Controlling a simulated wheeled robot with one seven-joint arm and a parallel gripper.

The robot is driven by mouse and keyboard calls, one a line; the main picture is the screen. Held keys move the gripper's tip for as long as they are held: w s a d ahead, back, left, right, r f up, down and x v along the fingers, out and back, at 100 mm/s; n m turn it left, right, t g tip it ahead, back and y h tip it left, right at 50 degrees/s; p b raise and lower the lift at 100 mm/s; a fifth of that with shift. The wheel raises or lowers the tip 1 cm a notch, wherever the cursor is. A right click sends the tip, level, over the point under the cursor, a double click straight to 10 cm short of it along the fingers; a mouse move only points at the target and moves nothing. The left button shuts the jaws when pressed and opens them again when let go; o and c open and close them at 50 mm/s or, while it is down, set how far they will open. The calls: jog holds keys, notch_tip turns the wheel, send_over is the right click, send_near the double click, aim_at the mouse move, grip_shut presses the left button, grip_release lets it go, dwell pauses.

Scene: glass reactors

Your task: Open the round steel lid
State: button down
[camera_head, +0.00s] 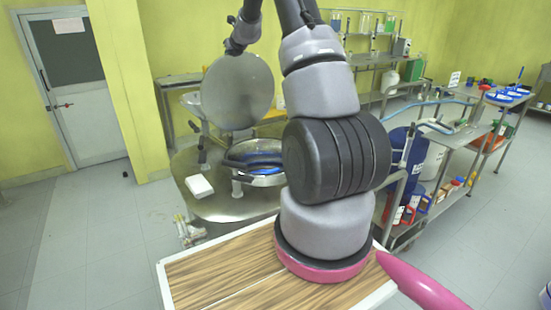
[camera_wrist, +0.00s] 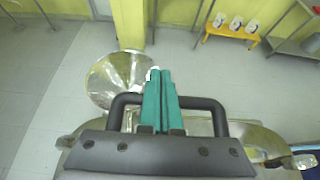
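The round steel lid (camera_head: 235,92) stands raised and tilted back behind the steel vessel (camera_head: 237,178), its broad round face toward the head camera. The vessel's mouth is uncovered, and blue curved parts show inside it. In the wrist view the lid (camera_wrist: 112,84) is a shiny disc to the left of my gripper (camera_wrist: 156,74). The green fingers lie side by side with no clear gap, and I see nothing held between them. Whether the fingertips touch the lid's edge I cannot tell. In the head view my fingers cannot be made out.
The vessel's steel table (camera_head: 225,208) carries a white box (camera_head: 199,187). Shelving with blue drums (camera_head: 400,155) stands at the right. A yellow stool (camera_wrist: 232,33) with white items stands by the wall.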

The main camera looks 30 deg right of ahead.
jog(key=shift+w+f, duration=0.35)
jog(key=shift+f, duration=0.25)
jog(key=shift+s, duration=0.1)
jog(key=w+r+v, duration=0.1)
jog(key=v, duration=1)
jog(key=s+a+r+n+g+y, duration=0.1)
jog(key=s+a+r+n+y, duration=0.15)
jog(key=s+a+n, duration=0.4)
jog(key=s+a+r+n+y, duration=0.1)
jog(key=s+a+r+n, duration=0.35)
jog(key=s, duration=0.35)
jog(key=s+a+r+n+g+y, duration=0.1)
jog(key=s+a+r+n, duration=0.2)
jog(key=s+a+n, duration=0.4)
jog(key=s+f+n+g+h, duration=0.1)
jog(key=s+f+n, duration=0.2)
jog(key=s, duration=0.9)
jog(key=s+f+n+g+h, duration=0.2)
jog(key=s+f+n, duration=0.1)
jog(key=s+n, duration=0.7)
jog(key=shift+s, duration=1.2)
